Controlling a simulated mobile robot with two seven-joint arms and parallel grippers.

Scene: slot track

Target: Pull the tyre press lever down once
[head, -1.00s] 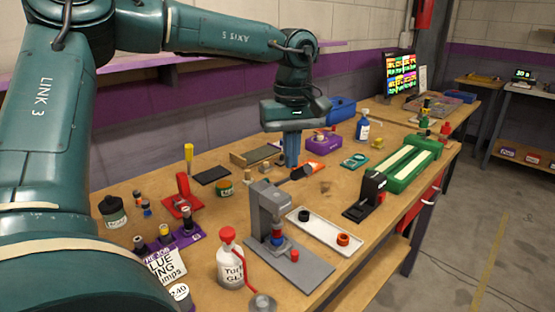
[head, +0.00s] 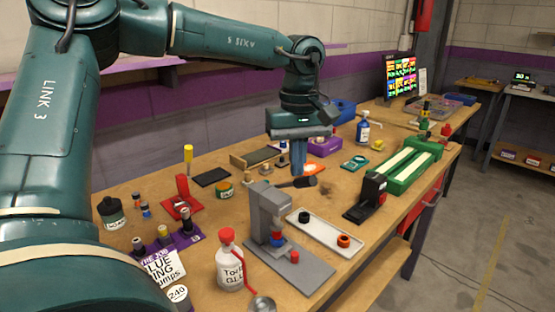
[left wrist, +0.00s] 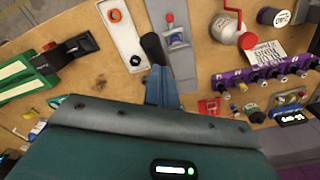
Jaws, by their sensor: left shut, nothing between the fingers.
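The grey tyre press (head: 268,205) stands on its grey base plate in the middle of the bench. Its lever (head: 305,182), with a black grip, sticks out behind the column toward the right, close to level. The black grip also shows in the left wrist view (left wrist: 153,48). My left gripper (head: 298,172) is shut and empty, fingers pointing down at the lever's grip. In the left wrist view the fingertips (left wrist: 158,70) are at the grip's end; I cannot tell for certain whether they touch. A blue and red piece (head: 277,240) sits under the press head. My right gripper is not in view.
A white tray (head: 325,232) with a black and an orange tyre lies right of the press. A glue bottle (head: 229,260) stands in front left. A black stand (head: 368,195) and a green track (head: 412,165) are farther right. A purple rack (head: 185,238) is left.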

